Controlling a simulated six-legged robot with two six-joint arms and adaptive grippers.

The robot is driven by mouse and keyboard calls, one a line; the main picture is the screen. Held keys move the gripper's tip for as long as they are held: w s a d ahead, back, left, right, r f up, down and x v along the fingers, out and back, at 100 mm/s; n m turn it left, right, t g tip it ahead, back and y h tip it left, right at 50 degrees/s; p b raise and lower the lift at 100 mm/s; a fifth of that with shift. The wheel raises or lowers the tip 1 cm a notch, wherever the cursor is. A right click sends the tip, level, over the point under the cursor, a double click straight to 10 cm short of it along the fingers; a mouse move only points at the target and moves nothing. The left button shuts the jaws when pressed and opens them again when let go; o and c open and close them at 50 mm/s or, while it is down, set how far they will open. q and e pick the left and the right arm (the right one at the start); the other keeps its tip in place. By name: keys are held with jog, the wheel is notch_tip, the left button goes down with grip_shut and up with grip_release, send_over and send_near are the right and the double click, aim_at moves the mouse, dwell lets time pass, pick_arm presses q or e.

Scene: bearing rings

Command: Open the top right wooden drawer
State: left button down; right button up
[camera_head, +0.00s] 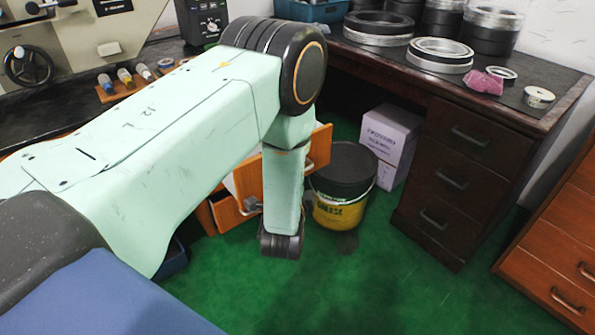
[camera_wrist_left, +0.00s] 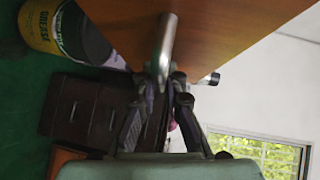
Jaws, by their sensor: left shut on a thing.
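In the wrist view, an orange-brown wooden drawer front (camera_wrist_left: 215,25) fills the top, with a silver bar handle (camera_wrist_left: 166,42) on it. My left gripper (camera_wrist_left: 162,78) is shut on this handle. In the head view, an orange wooden drawer front (camera_head: 321,147) shows beside my left arm, with part of a handle near its right end. Another orange wooden front (camera_head: 228,213) sits lower, left of my wrist. My right gripper is out of view.
A black and yellow grease bucket (camera_head: 341,183) stands on the green floor close to the drawer front. A pale box (camera_head: 390,143) stands behind it. A dark drawer cabinet (camera_head: 455,180) and another wooden cabinet (camera_head: 550,265) are at right. The floor in front is clear.

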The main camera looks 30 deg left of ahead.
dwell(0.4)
pick_arm(q)
jog(key=c, duration=1.7)
grip_release()
jog(key=v, duration=1.2)
